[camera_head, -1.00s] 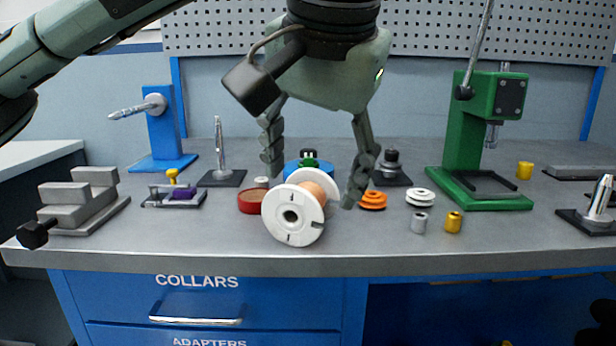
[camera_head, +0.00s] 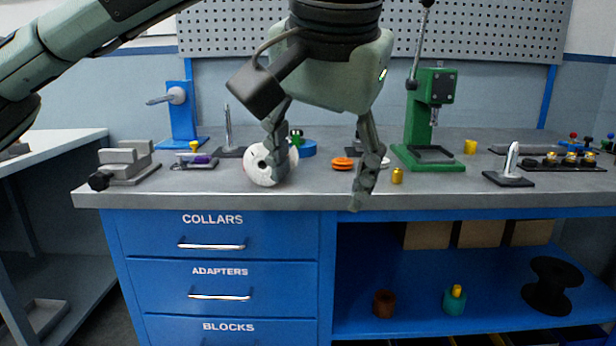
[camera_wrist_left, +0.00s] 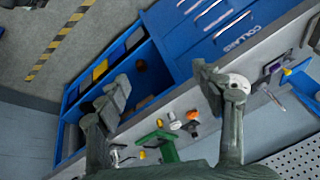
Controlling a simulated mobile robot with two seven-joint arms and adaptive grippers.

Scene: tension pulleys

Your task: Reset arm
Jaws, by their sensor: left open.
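My left gripper (camera_head: 320,165) hangs fingers down in front of the workbench (camera_head: 300,200) in the head view, with its two fingers spread and nothing between them. A white spool (camera_head: 262,166) stands on the bench behind the left finger, which partly hides it. In the left wrist view the open gripper (camera_wrist_left: 170,100) has its fingers wide apart, and the spool (camera_wrist_left: 236,82) shows behind one finger. I cannot tell from these views whether that finger touches the spool. My right gripper is not in view.
A green press (camera_head: 420,125), blue stand (camera_head: 182,118), grey vise (camera_head: 128,165), orange pulley (camera_head: 342,163) and brass collar (camera_head: 397,176) stand on the bench. Below are blue drawers (camera_head: 220,265) and an open shelf with a black spool (camera_head: 552,287). A pegboard (camera_head: 500,30) is behind.

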